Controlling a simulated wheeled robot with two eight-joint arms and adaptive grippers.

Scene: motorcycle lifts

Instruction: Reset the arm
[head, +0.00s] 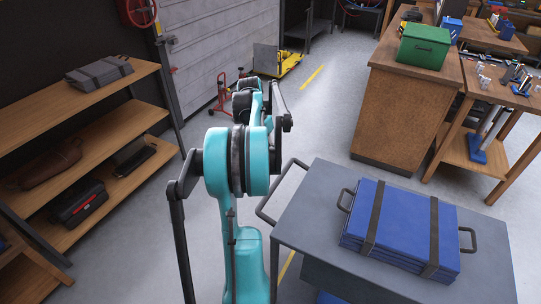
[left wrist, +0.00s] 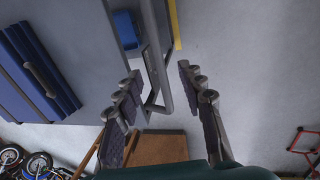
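My teal left arm (head: 236,165) rises from the bottom middle of the head view and reaches forward beside the grey cart. Its gripper cannot be made out clearly there behind the arm links. In the left wrist view my left gripper (left wrist: 160,75) is open, its two dark fingers spread apart. The cart's bar handle (left wrist: 152,75) shows between the fingertips in the picture; I cannot tell whether it touches them. No object is held. My right gripper is in neither view.
The grey cart (head: 310,225) carries a strapped blue case (head: 400,225) and stands close right of my arm. Wooden shelves (head: 110,145) stand at left. A wooden cabinet (head: 390,110) with a green box (head: 424,46) stands at back right. Grey floor is clear beyond the cart.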

